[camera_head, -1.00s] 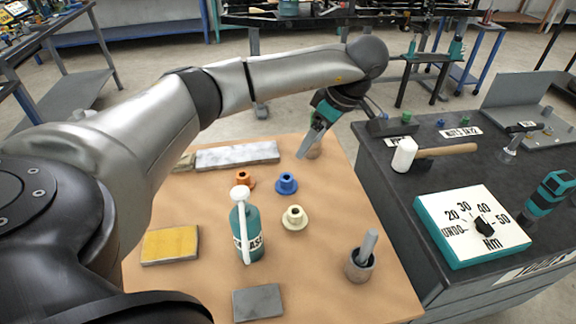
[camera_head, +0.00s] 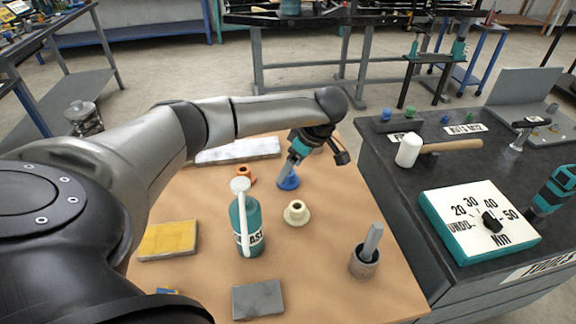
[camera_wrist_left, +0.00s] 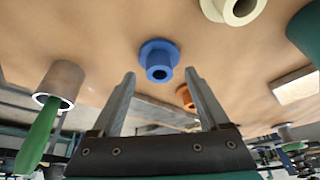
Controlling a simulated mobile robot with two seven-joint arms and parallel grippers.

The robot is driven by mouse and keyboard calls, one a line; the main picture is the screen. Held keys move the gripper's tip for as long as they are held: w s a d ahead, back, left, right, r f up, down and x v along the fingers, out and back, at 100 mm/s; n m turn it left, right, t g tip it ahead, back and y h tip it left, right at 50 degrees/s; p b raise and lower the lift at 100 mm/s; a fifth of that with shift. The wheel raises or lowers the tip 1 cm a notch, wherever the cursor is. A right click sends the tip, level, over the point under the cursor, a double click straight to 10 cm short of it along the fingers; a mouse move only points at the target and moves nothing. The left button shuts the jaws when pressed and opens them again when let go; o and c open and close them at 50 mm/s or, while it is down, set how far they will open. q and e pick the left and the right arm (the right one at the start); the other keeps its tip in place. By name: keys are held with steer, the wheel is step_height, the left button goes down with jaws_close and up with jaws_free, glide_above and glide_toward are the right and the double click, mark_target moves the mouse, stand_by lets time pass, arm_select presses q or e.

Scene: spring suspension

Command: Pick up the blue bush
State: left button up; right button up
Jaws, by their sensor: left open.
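The blue bush (camera_head: 288,182) is a flanged ring on the wooden table top (camera_head: 330,240), between the orange bush (camera_head: 245,175) and the cream bush (camera_head: 296,212). My left gripper (camera_head: 285,172) is above it and overlaps its far-left part in the head view. In the left wrist view the blue bush (camera_wrist_left: 159,60) lies just beyond the fingertips, between their lines. My left gripper (camera_wrist_left: 160,75) is open, with nothing between its fingers. The orange bush (camera_wrist_left: 185,97) and cream bush (camera_wrist_left: 235,10) also show there. My right gripper is not in view.
A teal bottle (camera_head: 247,225) with a white top stands left of the cream bush. A grey cup with a rod (camera_head: 365,260), a yellow pad (camera_head: 168,240) and a grey block (camera_head: 258,300) lie nearer. A dark bench (camera_head: 400,200) with a mallet stands right.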

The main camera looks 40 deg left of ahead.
arm_select(q)
steer(key=shift+x, duration=0.9)
steer(key=shift+d, duration=0.1)
jaws_close()
